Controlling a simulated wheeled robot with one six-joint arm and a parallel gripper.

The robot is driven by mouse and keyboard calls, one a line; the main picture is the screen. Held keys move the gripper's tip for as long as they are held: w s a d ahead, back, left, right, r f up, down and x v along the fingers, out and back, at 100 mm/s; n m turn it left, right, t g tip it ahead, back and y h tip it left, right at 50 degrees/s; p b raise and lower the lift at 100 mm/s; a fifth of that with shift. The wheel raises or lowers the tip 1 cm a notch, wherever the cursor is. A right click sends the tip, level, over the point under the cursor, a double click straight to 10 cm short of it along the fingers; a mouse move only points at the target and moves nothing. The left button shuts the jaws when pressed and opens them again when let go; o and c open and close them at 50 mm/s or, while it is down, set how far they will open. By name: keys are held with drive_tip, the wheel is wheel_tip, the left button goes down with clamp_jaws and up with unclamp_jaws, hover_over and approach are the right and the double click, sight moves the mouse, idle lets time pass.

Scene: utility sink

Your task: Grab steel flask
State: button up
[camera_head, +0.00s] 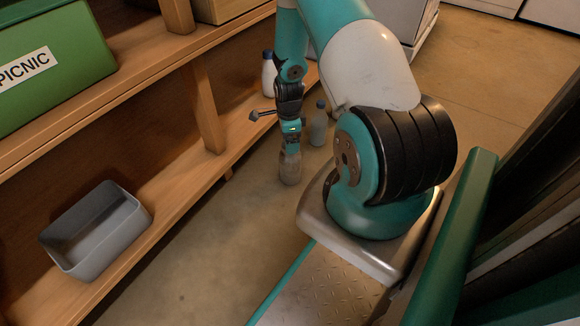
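A pale grey, rounded thing that looks like the steel flask (290,168) stands upright on the floor, beside the wooden shelf. My gripper (291,148) points straight down over its top, and the two overlap in the picture. The fingers are small and blend with the flask's neck, so I cannot tell whether they are open or shut on it. The upper part of the flask is hidden by my gripper.
A translucent bottle with a blue cap (319,126) stands on the floor just right of my gripper. A white blue-capped bottle (268,76) stands behind. The wooden shelf (212,120) holds a grey bin (135,222) and green picnic box (85,40). Floor in front is clear.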

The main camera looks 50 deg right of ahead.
sight(290, 162)
drive_tip(key=f+b, duration=0.2)
drive_tip(key=f, duration=0.1)
drive_tip(key=f+b, duration=0.1)
drive_tip(key=shift+d+f, duration=0.25)
drive_tip(key=shift+d, duration=0.05)
drive_tip(key=shift+r, duration=0.1)
drive_tip(key=c, duration=1.7)
